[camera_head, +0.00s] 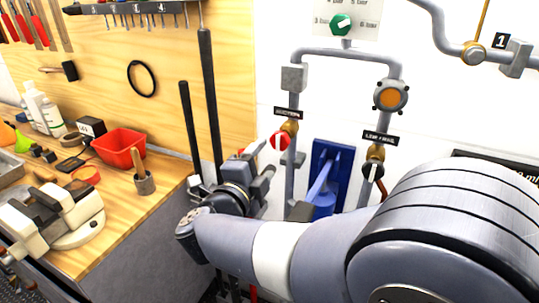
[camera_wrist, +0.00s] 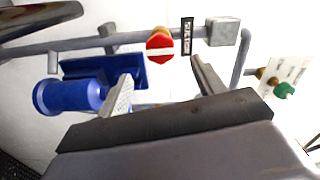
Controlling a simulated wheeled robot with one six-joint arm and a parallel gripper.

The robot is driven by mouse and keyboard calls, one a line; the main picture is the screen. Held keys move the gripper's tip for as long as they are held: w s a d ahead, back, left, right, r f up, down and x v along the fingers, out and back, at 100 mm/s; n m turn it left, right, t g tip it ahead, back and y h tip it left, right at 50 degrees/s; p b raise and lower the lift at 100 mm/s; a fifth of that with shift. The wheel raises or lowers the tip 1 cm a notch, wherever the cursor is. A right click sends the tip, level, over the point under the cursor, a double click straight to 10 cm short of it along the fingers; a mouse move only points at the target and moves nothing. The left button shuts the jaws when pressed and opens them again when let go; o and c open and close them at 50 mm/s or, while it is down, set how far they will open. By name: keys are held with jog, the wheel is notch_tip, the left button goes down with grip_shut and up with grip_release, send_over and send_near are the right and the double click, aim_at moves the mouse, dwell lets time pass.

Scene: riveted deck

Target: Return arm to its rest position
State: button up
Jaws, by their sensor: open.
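My arm reaches from the lower right of the head view toward the pipes on the white wall. My gripper (camera_head: 262,161) is at its end, left of and a little below the red valve knob (camera_head: 280,141). In the wrist view the two fingers of my gripper (camera_wrist: 161,74) stand apart with nothing held between them. The red knob with a white bar (camera_wrist: 160,47) shows just beyond and between the fingertips. The exact gap to it cannot be told.
A blue wall fixture (camera_head: 325,185) and a black-handled valve (camera_head: 373,171) are close to my arm. Left stands a wooden workbench (camera_head: 148,213) with a vise (camera_head: 50,215) and a red bin (camera_head: 119,147). Dark upright bars (camera_head: 210,90) stand behind my wrist.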

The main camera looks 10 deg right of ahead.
aim_at(277, 144)
jog(key=shift+s+a, duration=0.3)
jog(key=shift+s, duration=0.15)
jog(key=shift+w, duration=0.1)
jog(key=x, duration=1)
jog(key=shift+w+d+p, duration=0.25)
jog(key=shift+p, duration=0.15)
jog(key=shift+a, duration=0.1)
